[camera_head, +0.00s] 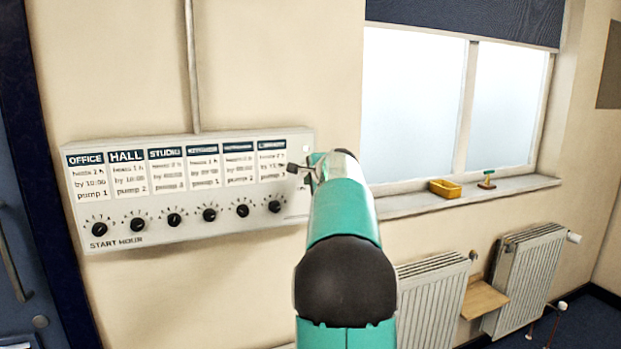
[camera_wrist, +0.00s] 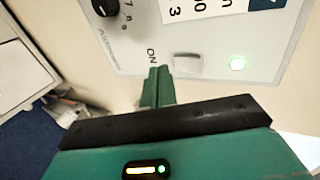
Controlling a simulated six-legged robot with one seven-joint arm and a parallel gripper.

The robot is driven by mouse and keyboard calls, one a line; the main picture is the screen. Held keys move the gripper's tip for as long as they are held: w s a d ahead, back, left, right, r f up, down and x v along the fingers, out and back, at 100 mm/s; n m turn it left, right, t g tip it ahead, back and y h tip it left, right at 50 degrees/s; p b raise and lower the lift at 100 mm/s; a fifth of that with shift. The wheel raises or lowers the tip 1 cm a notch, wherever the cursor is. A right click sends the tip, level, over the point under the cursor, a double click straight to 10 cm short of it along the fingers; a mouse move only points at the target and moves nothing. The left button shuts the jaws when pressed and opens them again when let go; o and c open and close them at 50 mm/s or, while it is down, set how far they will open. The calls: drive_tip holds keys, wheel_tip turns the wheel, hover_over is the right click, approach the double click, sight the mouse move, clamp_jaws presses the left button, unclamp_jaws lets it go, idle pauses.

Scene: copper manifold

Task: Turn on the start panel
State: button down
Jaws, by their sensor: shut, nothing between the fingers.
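The start panel (camera_head: 190,185) is a pale box on the wall, with several labelled cards above a row of black knobs and "START HOUR" at lower left. My arm hides part of its right end in the head view.
A conduit (camera_head: 192,65) runs up from the panel. To the right are a windowsill (camera_head: 400,208) with a yellow tray (camera_head: 445,188), two radiators (camera_head: 430,300) and a small wooden shelf (camera_head: 484,299). A blue door (camera_head: 20,200) stands at the left.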

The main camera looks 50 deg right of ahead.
drive_tip(key=s+a+r, duration=0.1)
drive_tip(key=s+a, duration=0.4)
drive_tip(key=s, duration=0.4)
drive_tip(key=shift+r, duration=0.25)
drive_tip(key=a+f+n+g+y, duration=0.15)
drive_tip(key=a+n, duration=0.25)
drive_tip(key=a, duration=0.8)
drive_tip(key=w+a+f+n+y, duration=0.1)
drive_tip(key=a+f+n+y, duration=0.25)
drive_tip(key=a, duration=0.75)
drive_tip(key=a+f+n+g+y, duration=0.15)
drive_tip(key=a+n, duration=0.35)
drive_tip(key=a, duration=0.7)
drive_tip(key=s+a+f+n+g, duration=0.2)
drive_tip(key=s+a+f+n, duration=0.9)
drive_tip(key=s+a+f, duration=0.2)
drive_tip(key=s+a, duration=0.2)
drive_tip(key=a, duration=0.1)
drive_tip(key=shift+s+a+g, duration=0.25)
drive_tip(key=shift+a+g, duration=0.05)
drive_tip(key=shift+n, duration=0.25)
